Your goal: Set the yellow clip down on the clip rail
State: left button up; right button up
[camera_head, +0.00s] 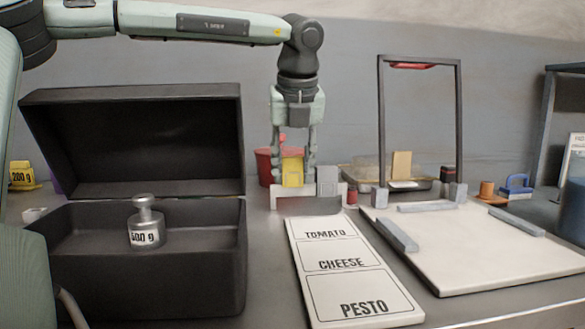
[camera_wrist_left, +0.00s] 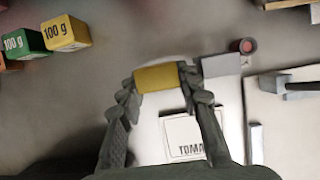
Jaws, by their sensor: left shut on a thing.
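The yellow clip (camera_head: 292,172) is between the fingers of my left gripper (camera_head: 293,178), which is shut on it. It also shows between the fingertips in the left wrist view (camera_wrist_left: 157,77). The clip rail (camera_head: 308,202) is a low pale bar at the far end of the label board. The clip is upright at the rail's left part; I cannot tell whether it touches the rail. A grey clip (camera_head: 328,180) stands on the rail just right of the yellow one, and also shows in the left wrist view (camera_wrist_left: 221,66). My right gripper is not in view.
The label board (camera_head: 340,262) reads TOMATO, CHEESE, PESTO. An open dark box (camera_head: 215,265) with a 500 g weight (camera_head: 146,225) stands left. A pale board (camera_head: 480,250) and a dark frame (camera_head: 461,120) stand right. A red cup (camera_head: 264,166) is behind the gripper.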

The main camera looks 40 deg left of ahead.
pick_arm(q)
jog(key=shift+f, duration=0.3)
jog(key=o, duration=1)
jog(key=v, duration=0.8)
